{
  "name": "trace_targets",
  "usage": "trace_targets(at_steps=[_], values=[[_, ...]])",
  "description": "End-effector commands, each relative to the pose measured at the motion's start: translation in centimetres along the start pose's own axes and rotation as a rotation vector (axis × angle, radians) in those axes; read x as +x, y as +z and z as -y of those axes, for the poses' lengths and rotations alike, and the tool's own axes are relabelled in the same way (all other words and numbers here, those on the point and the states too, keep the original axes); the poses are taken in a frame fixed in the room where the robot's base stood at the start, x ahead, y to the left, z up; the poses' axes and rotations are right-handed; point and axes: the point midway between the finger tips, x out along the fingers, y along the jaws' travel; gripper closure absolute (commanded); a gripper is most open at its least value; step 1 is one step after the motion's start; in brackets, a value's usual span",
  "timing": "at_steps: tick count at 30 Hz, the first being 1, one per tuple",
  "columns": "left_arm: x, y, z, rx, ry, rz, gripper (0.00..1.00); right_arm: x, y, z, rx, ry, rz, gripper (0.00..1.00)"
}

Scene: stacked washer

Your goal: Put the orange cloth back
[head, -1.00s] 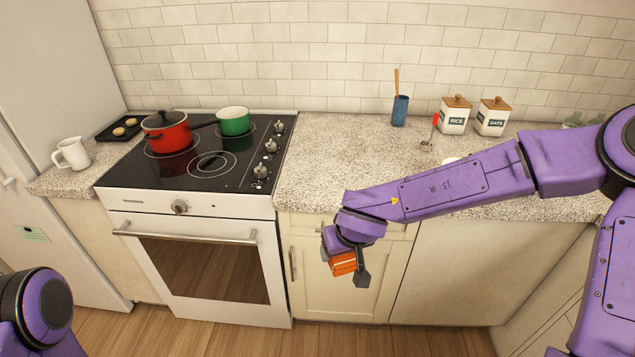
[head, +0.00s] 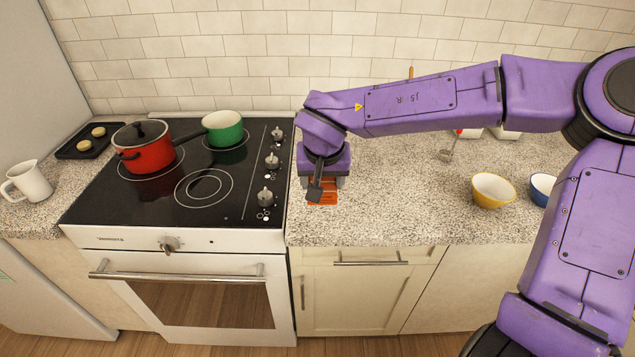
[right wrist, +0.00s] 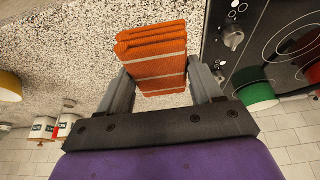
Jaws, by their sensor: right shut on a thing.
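The orange cloth (head: 323,191) is a folded orange towel with pale stripes. It is at the counter just right of the stove, partly hidden by my gripper in the head view. In the right wrist view the cloth (right wrist: 153,58) sits between the two fingers. My right gripper (head: 320,190) is shut on it and points down at the granite counter (head: 400,205). I cannot tell whether the cloth touches the counter. My left gripper is not in view.
The black stove (head: 190,180) with a red pot (head: 143,148) and a green pan (head: 225,130) is left of the gripper. A yellow bowl (head: 492,190) and a blue bowl (head: 543,189) stand to the right. The counter between the gripper and the yellow bowl is clear.

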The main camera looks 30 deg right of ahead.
Motion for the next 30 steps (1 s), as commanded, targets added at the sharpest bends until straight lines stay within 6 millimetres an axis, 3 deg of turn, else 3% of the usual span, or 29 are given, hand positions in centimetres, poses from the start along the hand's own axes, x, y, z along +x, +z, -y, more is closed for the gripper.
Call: trace_targets(at_steps=[7,12,18,23,30], values=[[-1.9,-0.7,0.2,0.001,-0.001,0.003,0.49,5.8,-5.8,-1.0,0.001,0.006,0.004,0.68],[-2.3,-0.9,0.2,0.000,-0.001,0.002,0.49,11.0,-7.3,-1.0,-0.004,0.007,0.008,0.68],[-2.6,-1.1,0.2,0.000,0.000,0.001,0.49,13.9,-8.1,-1.1,-0.005,0.006,0.008,0.68],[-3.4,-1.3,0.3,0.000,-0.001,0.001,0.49,16.2,-7.0,-1.1,-0.008,0.006,0.008,0.68],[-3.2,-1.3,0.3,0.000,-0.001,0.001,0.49,16.6,-6.9,-1.1,-0.006,0.003,0.007,0.68]])
